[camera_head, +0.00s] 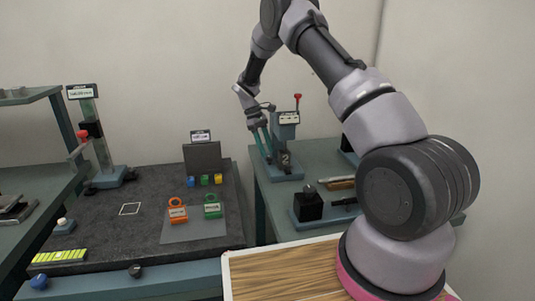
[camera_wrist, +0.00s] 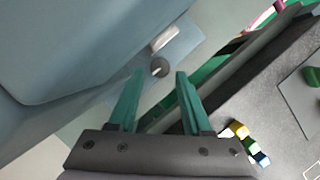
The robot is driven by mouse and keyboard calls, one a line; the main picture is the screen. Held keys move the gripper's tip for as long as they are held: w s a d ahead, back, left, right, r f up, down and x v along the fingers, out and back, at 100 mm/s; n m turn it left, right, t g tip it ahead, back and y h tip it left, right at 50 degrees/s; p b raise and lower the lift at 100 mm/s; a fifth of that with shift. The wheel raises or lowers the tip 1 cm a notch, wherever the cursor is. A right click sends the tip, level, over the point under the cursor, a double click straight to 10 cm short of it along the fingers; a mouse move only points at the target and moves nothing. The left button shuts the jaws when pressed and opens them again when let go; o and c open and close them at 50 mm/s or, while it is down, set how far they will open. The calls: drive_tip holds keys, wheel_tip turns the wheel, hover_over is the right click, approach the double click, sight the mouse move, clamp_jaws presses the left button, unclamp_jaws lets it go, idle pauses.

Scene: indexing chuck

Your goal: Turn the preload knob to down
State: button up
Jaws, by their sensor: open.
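My gripper (camera_head: 268,158) is at the left side of a blue-grey device with a label plate (camera_head: 288,118) and a red-topped lever on the right table. In the wrist view my gripper (camera_wrist: 160,73) has its two green fingers apart, with nothing held between them. A small dark round knob (camera_wrist: 159,68) shows just beyond the gap between the fingertips, beside a pale bar (camera_wrist: 164,40). It may be the preload knob; its marking cannot be read. A black part (camera_head: 285,159) is low on the device's front.
A black block (camera_head: 308,206) and small tools lie in front on the right table (camera_head: 325,155). The dark left bench (camera_head: 110,229) holds orange and green tagged rings, coloured blocks (camera_head: 205,180) and a red-handled stand (camera_head: 92,130). A gap separates bench and table.

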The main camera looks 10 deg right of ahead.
drive_tip(key=v, duration=0.8)
drive_tip(key=shift+a+r, duration=0.1)
drive_tip(key=shift+r, duration=0.05)
